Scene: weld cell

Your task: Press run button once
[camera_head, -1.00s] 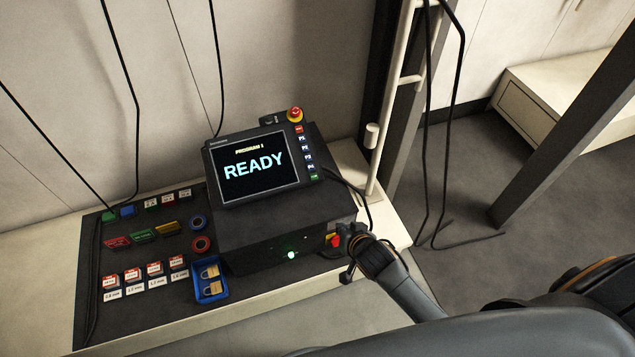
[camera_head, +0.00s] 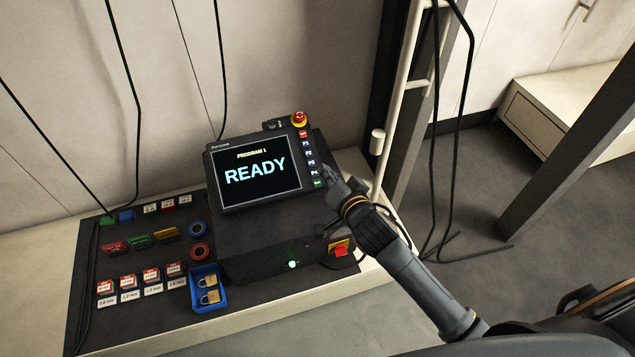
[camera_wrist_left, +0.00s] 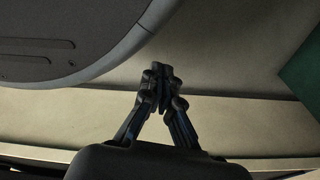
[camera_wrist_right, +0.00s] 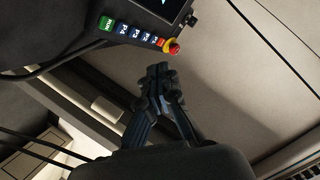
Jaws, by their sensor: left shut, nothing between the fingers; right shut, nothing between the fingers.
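The control panel (camera_head: 254,170) stands tilted on a dark box, its screen reading PROGRAM 1 and READY. A column of buttons runs down its right edge. The green run button (camera_head: 319,183) is at the bottom of that column; it also shows in the right wrist view (camera_wrist_right: 106,24), lettered RUN. My right gripper (camera_head: 330,172) is shut and empty, its tips just right of the lower buttons in the head view. In the right wrist view the fingertips (camera_wrist_right: 160,72) appear apart from the panel. My left gripper (camera_wrist_left: 158,72) is shut and empty, away from the panel.
A red emergency stop (camera_head: 299,119) sits above the button column. A red switch (camera_head: 340,248) is on the box's front right. Blue tray (camera_head: 222,300) with padlocks stands lower left. A pale upright post (camera_head: 378,150) and hanging cables are close on the right.

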